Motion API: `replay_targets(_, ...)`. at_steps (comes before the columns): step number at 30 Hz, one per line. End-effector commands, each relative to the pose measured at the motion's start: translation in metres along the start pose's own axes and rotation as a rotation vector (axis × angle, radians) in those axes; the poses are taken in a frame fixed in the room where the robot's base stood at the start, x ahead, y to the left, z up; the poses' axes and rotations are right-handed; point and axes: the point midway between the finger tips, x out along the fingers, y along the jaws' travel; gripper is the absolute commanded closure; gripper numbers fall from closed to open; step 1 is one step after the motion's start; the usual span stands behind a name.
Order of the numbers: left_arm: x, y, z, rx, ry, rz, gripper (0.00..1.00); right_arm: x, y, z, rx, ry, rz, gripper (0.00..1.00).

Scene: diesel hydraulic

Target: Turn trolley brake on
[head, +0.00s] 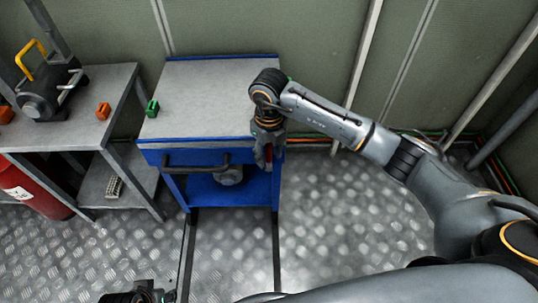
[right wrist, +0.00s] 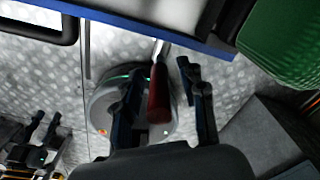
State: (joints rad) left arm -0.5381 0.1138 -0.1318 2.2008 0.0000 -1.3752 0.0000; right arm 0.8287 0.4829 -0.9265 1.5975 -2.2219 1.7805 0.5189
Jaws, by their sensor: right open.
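The blue trolley (head: 190,78) has a grey top and a black front handle (head: 195,162). Its red brake lever (head: 268,156) is at the right front corner, partly hidden by my right gripper (head: 267,148). In the right wrist view the red lever (right wrist: 158,95) lies between the two spread fingers of my right gripper (right wrist: 161,70). The gripper is open, and I cannot tell if a finger touches the lever. My left gripper (head: 142,294) is at the bottom edge of the head view, mostly cut off and far from the trolley.
A grey workbench (head: 85,130) stands left of the trolley, with a dark machine (head: 42,97) on it and a red cylinder (head: 25,190) below. A green piece (head: 152,107) lies on the trolley top. The metal floor (head: 235,245) before the trolley is clear.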

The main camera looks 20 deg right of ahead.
Motion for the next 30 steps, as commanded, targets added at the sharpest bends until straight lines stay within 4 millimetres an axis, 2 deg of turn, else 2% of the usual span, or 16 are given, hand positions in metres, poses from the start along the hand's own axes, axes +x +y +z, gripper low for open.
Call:
replay_targets(10,-0.0030,-0.0003,0.0000,0.000,0.000,-0.001,0.60,0.0044,-0.0001,0.0001,0.000,0.000,-0.001,0.59)
replay_targets(11,-0.0030,-0.0003,0.0000,0.000,0.000,-0.001,0.60,0.0043,-0.0001,0.0001,0.000,0.000,0.000,0.63)
replay_targets(16,-0.0029,-0.0003,0.0001,-0.001,-0.001,-0.001,0.60,0.0042,-0.0001,0.0001,0.000,0.000,0.000,0.98)
replay_targets(17,-0.0029,-0.0003,0.0002,-0.001,-0.001,-0.001,0.60,0.0042,-0.0001,0.0001,0.000,0.000,0.000,1.00)
replay_targets(30,-0.0021,-0.0003,0.0014,-0.001,-0.005,-0.001,0.60,0.0051,-0.0027,-0.0012,0.002,-0.015,0.022,1.00)
